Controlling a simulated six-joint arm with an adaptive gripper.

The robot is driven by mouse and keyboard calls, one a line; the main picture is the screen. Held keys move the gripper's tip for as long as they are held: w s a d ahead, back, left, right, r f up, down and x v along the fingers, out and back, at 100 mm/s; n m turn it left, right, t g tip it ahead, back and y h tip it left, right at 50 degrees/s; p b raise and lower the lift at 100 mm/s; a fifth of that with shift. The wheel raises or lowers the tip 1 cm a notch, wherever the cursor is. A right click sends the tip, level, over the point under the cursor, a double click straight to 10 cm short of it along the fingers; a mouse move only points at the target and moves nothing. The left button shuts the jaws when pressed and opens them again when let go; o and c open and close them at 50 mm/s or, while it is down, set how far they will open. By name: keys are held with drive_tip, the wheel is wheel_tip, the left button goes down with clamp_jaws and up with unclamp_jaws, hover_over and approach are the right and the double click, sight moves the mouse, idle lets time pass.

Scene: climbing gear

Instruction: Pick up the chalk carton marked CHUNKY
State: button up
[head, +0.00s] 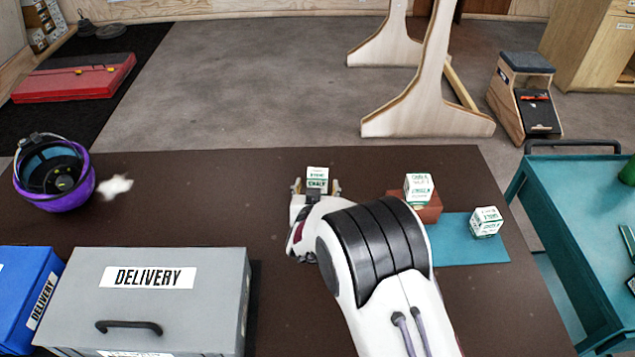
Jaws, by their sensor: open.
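Three small white-and-green chalk cartons show in the head view. One carton (317,175) is at the end of my arm; the lower word on its label looks like CHALK. A third carton (486,221) stands turned on a teal mat (465,251). The words are too small to tell which is marked CHUNKY. My gripper (317,187) is open, its fingers showing on either side of the first carton. My wrist hides the carton's lower part, so I cannot tell if the fingers touch it.
A grey DELIVERY box (215,280) and a blue box (22,285) stand at the front left of the brown table (200,210). A purple helmet (78,190) and a white patch (116,186) lie farther back. A teal cart (570,200) stands right of the table.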

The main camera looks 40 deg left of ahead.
drive_tip(key=shift+x, duration=1.15)
drive_tip(key=shift+c, duration=0.3)
drive_tip(key=c, duration=1.2)
